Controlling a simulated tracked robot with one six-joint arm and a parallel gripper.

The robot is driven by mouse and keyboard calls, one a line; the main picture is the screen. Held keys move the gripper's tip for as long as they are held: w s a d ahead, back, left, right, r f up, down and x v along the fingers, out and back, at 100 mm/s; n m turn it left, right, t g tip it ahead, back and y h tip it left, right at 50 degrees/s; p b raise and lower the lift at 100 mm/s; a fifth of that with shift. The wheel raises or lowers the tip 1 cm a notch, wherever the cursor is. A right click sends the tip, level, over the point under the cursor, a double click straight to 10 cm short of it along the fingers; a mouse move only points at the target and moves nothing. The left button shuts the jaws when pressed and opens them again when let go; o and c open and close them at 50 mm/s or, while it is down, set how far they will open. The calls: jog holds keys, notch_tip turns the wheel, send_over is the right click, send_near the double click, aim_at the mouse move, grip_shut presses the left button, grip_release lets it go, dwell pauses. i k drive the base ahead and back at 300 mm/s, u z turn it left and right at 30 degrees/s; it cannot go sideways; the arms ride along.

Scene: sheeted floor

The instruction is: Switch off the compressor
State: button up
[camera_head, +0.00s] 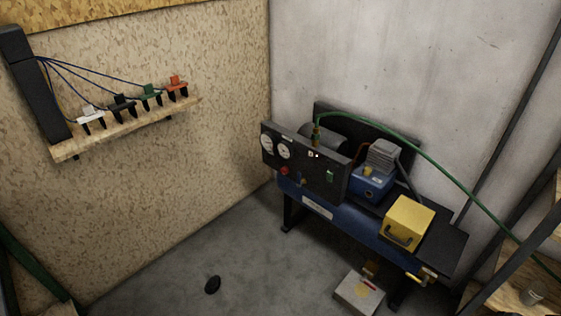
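The compressor stands on a blue and black bench (348,223) in the corner against the grey wall. Its dark front panel (312,187) carries two white round gauges (284,152), a red knob or button (284,171) and a small green switch (330,176). Whether the switch is on or off is too small to tell. A blue motor or pump unit (372,184) with a grey finned top sits right of the panel. A green hose (432,155) runs from a brass fitting behind the panel toward the lower right. My gripper is not in view.
A yellow box (408,220) with a handle stands on the bench's right end. A wooden shelf (130,131) holds several coloured, cabled items. Grey floor (230,245) between is clear.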

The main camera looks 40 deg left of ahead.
aim_at(330, 176)
jog(key=u, duration=1.35)
